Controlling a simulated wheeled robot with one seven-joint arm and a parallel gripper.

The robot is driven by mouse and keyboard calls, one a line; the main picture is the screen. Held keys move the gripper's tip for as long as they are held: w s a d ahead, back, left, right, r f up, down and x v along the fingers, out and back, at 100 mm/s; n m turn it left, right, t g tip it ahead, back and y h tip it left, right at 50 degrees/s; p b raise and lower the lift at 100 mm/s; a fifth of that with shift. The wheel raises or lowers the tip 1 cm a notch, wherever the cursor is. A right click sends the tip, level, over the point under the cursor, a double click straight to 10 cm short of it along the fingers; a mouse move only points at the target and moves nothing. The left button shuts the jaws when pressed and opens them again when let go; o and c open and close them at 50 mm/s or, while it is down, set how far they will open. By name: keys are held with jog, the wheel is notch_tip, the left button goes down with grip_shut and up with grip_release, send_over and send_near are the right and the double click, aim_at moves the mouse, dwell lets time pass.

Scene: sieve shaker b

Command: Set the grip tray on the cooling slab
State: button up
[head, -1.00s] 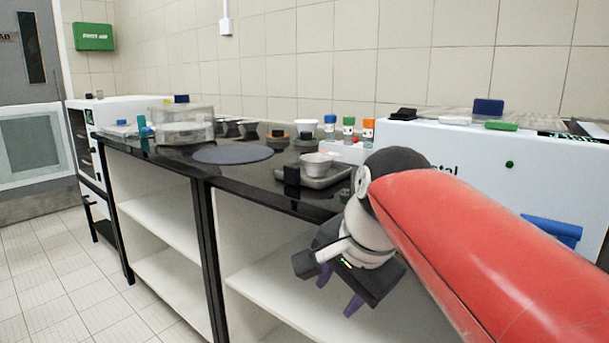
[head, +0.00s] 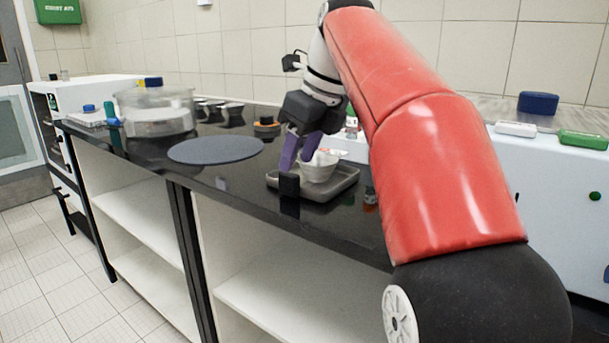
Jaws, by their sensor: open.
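The grip tray (head: 340,184) is a shallow grey tray on the black bench top, near its front edge. A black grip block (head: 289,185) stands at its left front corner. A white bowl-like cup (head: 319,168) sits in the tray. The cooling slab appears to be the flat, round, dark grey disc (head: 215,150) to the left of the tray, with nothing on it. My gripper (head: 297,160) is open, its purple fingers pointing down just above and behind the grip block, beside the cup. Whether a finger touches the cup or block, I cannot tell.
A clear round container (head: 158,112) stands left of the disc. Several dark cups (head: 220,112) stand behind the disc. A white machine (head: 560,170) stands at the right. Bare bench lies between the disc and tray.

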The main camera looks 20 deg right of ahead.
aim_at(289, 175)
jog(key=x, duration=0.2)
jog(key=b+x, duration=0.1)
jog(key=x, duration=0.2)
jog(key=shift+w+a+f, duration=0.1)
jog(key=shift+w+f, duration=0.2)
jog(key=shift+w, duration=0.1)
jog(key=shift+c, duration=0.3)
grip_shut()
